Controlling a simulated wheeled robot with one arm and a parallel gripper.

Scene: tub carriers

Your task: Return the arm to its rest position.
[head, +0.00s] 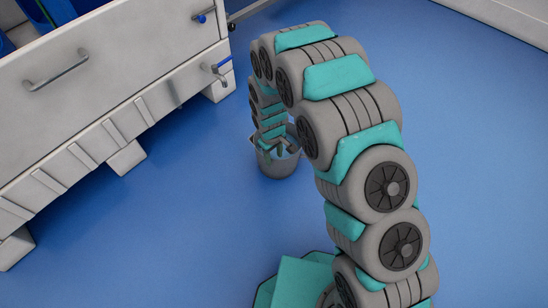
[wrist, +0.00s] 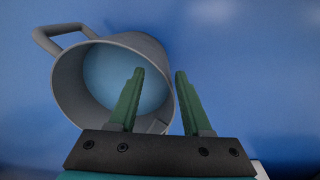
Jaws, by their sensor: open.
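My arm arches across the head view, and its gripper (head: 276,149) points down at a grey tub (head: 277,170). The tub appears to stand on the blue floor, partly hidden by the arm. In the wrist view my gripper (wrist: 160,72) is open, with two green fingers apart. The tub (wrist: 72,88) is at the left there, with its handle at upper left and a light blue inside. The left finger overlaps the tub's opening, and the right finger is just outside its right side. The tub's wall shows between the fingers; I cannot tell whether they touch it.
A pale edge (head: 500,18) is at the upper right. The blue floor (head: 480,150) is clear to the right.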

